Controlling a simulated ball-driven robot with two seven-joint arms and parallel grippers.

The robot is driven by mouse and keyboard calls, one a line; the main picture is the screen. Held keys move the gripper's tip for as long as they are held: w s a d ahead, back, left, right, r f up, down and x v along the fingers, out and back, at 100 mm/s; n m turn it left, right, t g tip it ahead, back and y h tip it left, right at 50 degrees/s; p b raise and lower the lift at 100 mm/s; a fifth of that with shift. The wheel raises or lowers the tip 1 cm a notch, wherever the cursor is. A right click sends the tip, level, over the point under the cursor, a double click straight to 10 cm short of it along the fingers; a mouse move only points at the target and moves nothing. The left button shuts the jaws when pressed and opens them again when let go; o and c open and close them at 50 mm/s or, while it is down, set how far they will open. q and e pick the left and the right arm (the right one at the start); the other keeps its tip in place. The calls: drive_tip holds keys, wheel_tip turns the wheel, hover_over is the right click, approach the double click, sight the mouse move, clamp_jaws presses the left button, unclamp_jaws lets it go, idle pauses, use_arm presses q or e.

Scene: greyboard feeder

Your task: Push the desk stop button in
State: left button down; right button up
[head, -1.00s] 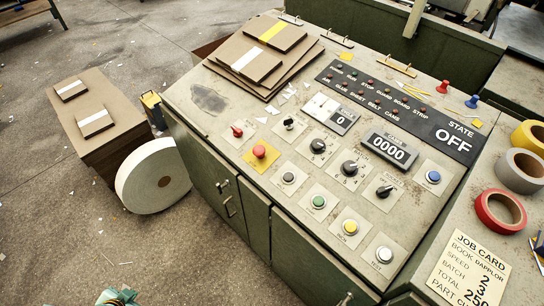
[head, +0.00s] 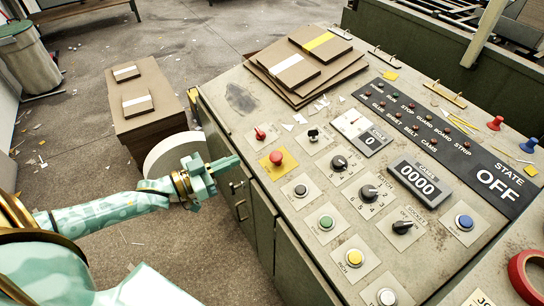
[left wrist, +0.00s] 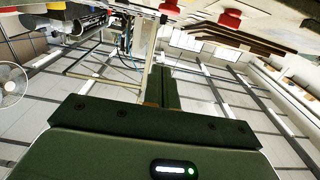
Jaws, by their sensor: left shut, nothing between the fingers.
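The desk stop button, a red mushroom knob (head: 277,157) on a yellow plate (head: 270,167), stands raised near the left edge of the sloping control desk (head: 330,235). My left gripper (head: 236,161) is shut and empty, its fingertips pointing right toward the button from the desk's left edge. In the head view a gap shows between the tips and the button. In the left wrist view the closed fingers (left wrist: 159,88) point up the picture, and two red parts show at the top edge; I cannot tell for sure which is the button. My right gripper is out of view.
A small red switch (head: 260,133) sits just behind the button. A grey button (head: 301,190), a green button (head: 326,222) and black knobs are nearby on the panel. Board sheets (head: 305,75) lie at the desk's back. A white roll (head: 173,152) stands behind my left arm.

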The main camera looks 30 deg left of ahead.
sight(276, 158)
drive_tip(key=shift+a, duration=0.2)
